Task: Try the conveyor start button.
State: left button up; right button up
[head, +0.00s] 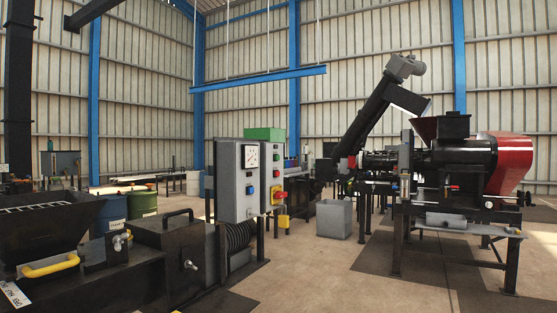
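A grey control cabinet (230,200) stands near the middle, with a white round gauge (251,155) on its face. A blue button (250,190) sits below the gauge, with small controls around it. Which control is the conveyor start button is too small to read. An inclined dark conveyor (368,128) rises behind, with a grey motor at its top. Neither of my grippers is in view.
A black machine with a hopper (45,222) and a yellow handle (50,265) fills the front left. A black and red press (465,160) stands on a metal frame at right. A grey bin (334,218) stands on the floor. The front centre floor is clear.

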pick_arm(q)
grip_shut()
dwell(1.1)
